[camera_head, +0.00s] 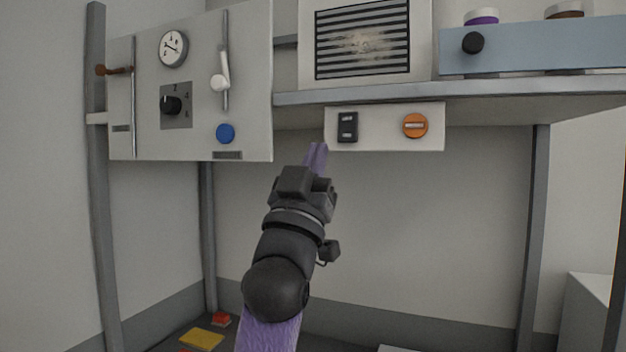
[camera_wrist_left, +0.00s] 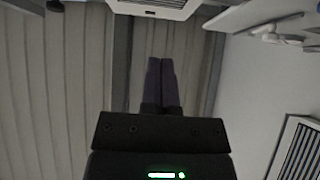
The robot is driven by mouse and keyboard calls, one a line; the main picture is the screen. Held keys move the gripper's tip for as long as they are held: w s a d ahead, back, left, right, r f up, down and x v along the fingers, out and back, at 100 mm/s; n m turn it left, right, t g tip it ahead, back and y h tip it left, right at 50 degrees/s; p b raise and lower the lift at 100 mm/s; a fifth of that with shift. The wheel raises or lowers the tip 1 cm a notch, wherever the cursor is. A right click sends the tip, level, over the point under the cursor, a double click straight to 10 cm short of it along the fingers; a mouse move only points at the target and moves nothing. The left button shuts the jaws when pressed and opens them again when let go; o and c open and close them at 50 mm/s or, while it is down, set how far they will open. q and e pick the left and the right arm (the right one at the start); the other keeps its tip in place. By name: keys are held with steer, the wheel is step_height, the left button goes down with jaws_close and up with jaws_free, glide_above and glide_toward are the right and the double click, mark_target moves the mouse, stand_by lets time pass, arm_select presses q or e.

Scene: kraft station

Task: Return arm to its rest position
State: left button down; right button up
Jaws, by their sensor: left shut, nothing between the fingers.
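My left gripper (camera_head: 316,158) is raised in the middle of the head view, its purple fingers pointing up. The fingers are together and hold nothing. They show just left of the small white switch panel (camera_head: 384,140), below the shelf; I cannot tell whether they touch it. In the left wrist view the gripper (camera_wrist_left: 161,62) shows as two dark fingers side by side, closed. My right gripper is not in view.
A grey control panel (camera_head: 250,60) with dial, knob, lever and blue button hangs at upper left. A shelf (camera_head: 480,97) carries a vent grille (camera_head: 362,40) and a blue-grey drawer front (camera_head: 540,47). Yellow (camera_head: 201,339) and red (camera_head: 221,319) items lie at lower left. Metal posts (camera_head: 533,240) frame the station.

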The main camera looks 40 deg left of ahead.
arm_select(q)
steer(key=shift+s+f, duration=0.15)
steer(key=shift+f, duration=0.3)
steer(key=shift+s+r, duration=0.1)
steer(key=shift+s, duration=0.05)
